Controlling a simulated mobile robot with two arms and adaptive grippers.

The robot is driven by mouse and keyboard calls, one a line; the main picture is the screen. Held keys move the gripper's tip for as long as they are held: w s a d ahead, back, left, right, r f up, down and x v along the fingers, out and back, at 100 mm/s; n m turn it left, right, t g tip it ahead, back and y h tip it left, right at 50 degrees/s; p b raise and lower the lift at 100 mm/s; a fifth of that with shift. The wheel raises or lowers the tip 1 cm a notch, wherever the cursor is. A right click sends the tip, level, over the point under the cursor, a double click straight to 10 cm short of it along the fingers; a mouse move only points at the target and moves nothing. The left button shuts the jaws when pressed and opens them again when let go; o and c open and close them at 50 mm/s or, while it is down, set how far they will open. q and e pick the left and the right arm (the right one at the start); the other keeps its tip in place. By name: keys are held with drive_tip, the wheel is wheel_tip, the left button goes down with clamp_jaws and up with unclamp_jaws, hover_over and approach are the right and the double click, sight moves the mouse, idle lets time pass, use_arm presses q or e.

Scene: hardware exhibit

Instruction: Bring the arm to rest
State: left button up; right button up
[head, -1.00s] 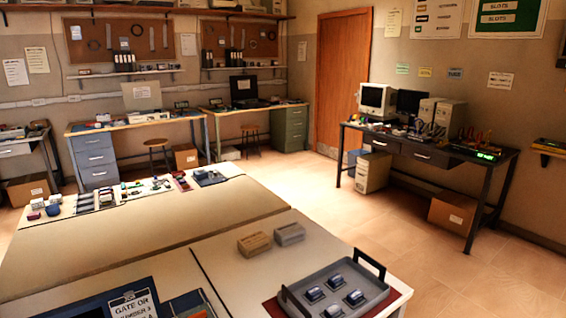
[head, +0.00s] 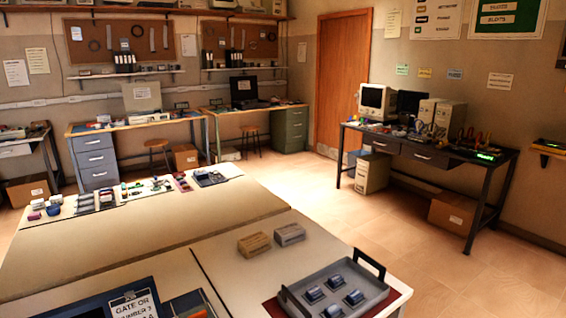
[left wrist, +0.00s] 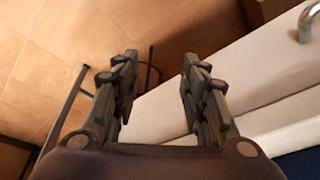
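My left gripper (left wrist: 160,85) shows in the left wrist view. Its two dark fingers stand apart with nothing between them. Past the fingertips lie a tiled floor (left wrist: 50,50), a dark metal bar or leg (left wrist: 70,110) and a pale surface (left wrist: 250,65) with a metal handle (left wrist: 307,22) at the upper right. Neither arm shows in the head view. My right gripper is not in any view.
A large table (head: 150,235) fills the front, with a grey tray (head: 372,295) of several blue parts, two small boxes (head: 255,244) and a sign (head: 130,305). A desk with computers (head: 425,150) stands right. Floor (head: 330,205) between them is clear.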

use_arm(q)
drive_tip(key=s+f+g, duration=0.1)
drive_tip(key=s+f, duration=0.2)
drive_tip(key=f, duration=0.9)
drive_tip(key=s+f, duration=0.2)
drive_tip(key=f, duration=1.1)
drive_tip(key=s+a+f+g, duration=0.1)
drive_tip(key=s+a+f, duration=0.2)
drive_tip(key=s+f, duration=0.8)
drive_tip(key=s, duration=0.3)
drive_tip(key=shift+s+f, duration=0.4)
